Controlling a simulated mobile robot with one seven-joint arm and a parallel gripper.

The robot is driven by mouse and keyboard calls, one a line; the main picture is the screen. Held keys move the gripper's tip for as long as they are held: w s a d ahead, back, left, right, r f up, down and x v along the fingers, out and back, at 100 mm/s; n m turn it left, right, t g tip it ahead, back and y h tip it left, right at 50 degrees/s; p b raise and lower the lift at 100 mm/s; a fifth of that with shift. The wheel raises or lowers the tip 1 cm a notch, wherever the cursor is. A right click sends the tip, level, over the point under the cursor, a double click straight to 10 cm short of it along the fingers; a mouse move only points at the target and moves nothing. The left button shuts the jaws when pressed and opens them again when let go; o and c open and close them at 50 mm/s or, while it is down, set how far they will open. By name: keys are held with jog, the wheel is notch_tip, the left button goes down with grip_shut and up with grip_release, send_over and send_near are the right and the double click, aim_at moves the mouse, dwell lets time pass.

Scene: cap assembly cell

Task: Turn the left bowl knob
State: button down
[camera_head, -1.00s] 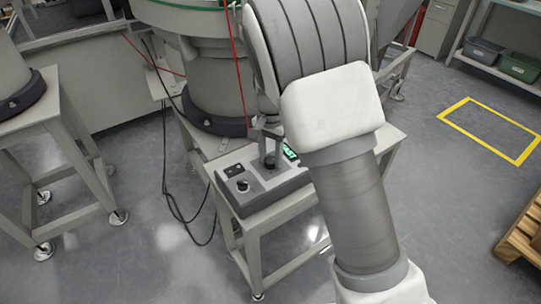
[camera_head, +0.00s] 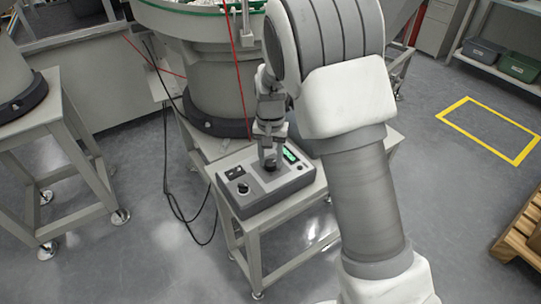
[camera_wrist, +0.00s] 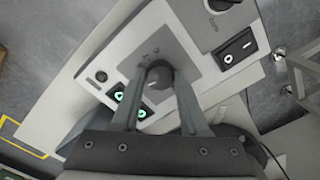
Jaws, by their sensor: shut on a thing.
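The control box (camera_head: 236,203) stands on a grey metal stand in front of the bowl feeder. A dark round knob (camera_wrist: 158,82) with a light pointer mark sits on a grey panel of the box; in the head view it is mostly hidden behind the fingers. My gripper (camera_head: 269,161) points down over this panel. In the wrist view my gripper (camera_wrist: 158,88) has its two fingers on either side of the knob, shut on it. A second knob (camera_head: 243,188) is on the left part of the box, free of the gripper.
A black rocker switch (camera_wrist: 238,46) and green-lit buttons (camera_wrist: 117,94) flank the gripped knob. The grey bowl feeder (camera_head: 215,80) rises just behind the box. A red cable (camera_head: 238,70) hangs close to my wrist. Another stand (camera_head: 65,140) is at left.

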aim_at(271, 162)
jog(key=shift+n+p, duration=0.35)
jog(key=shift+n, duration=0.65)
jog(key=shift+c, duration=2.1)
grip_release()
notch_tip(271, 162, up, 18)
jog(key=p, duration=0.5)
jog(key=shift+f, duration=0.25)
